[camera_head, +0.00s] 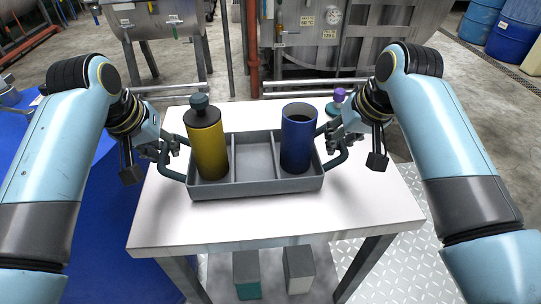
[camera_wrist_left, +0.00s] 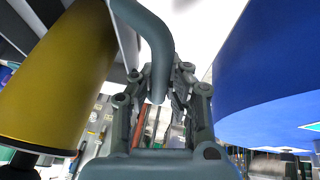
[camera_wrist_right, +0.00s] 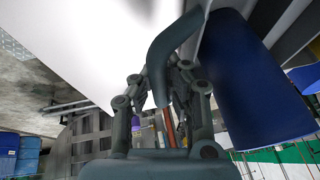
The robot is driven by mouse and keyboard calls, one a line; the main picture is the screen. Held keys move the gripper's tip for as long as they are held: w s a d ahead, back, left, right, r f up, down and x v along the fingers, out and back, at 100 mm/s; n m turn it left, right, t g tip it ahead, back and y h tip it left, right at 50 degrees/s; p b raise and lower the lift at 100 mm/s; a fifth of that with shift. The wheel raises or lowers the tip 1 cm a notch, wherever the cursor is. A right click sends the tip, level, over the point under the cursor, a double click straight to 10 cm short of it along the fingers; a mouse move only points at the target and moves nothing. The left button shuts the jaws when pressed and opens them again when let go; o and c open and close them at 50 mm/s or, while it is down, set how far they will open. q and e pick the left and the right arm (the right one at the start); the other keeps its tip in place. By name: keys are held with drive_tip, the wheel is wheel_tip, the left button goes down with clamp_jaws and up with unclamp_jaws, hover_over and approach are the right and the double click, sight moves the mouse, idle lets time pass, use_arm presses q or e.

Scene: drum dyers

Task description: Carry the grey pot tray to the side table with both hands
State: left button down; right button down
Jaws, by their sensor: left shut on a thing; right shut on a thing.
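The grey pot tray (camera_head: 258,187) is over the white table top, in the middle of the head view; I cannot tell whether it touches. Its left compartment holds a yellow pot with a dark lid (camera_head: 207,145), its right one an open blue pot (camera_head: 298,140); the middle one is empty. My left gripper (camera_head: 172,147) is shut on the tray's left handle (camera_head: 168,172), a curved bar that also shows in the left wrist view (camera_wrist_left: 150,35). My right gripper (camera_head: 333,143) is shut on the right handle (camera_head: 340,160), also in the right wrist view (camera_wrist_right: 165,50).
The white table (camera_head: 270,223) has bare room in front of the tray. A purple-topped item (camera_head: 340,97) stands behind my right gripper. Boxes (camera_head: 246,275) sit below the table top. A blue surface (camera_head: 110,240) lies at the left. Steel drums (camera_head: 340,35) stand behind.

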use_arm(q)
drive_tip(key=shift+a+f, duration=0.1)
drive_tip(key=shift+f, duration=0.4)
use_arm(e)
drive_tip(key=shift+d+f, duration=0.1)
drive_tip(key=shift+f, duration=0.35)
use_arm(q)
drive_tip(key=c, duration=1.4)
unclamp_jaws()
drive_tip(key=shift+r, duration=0.1)
drive_tip(key=shift+c, duration=0.2)
use_arm(e)
drive_tip(key=c, duration=1.4)
unclamp_jaws()
drive_tip(key=shift+s+r, duration=0.1)
drive_tip(key=shift+r, duration=0.05)
use_arm(q)
drive_tip(key=v, duration=1.2)
use_arm(e)
drive_tip(key=v, duration=1.1)
drive_tip(key=shift+s+r, duration=0.2)
drive_tip(key=shift+r, duration=0.15)
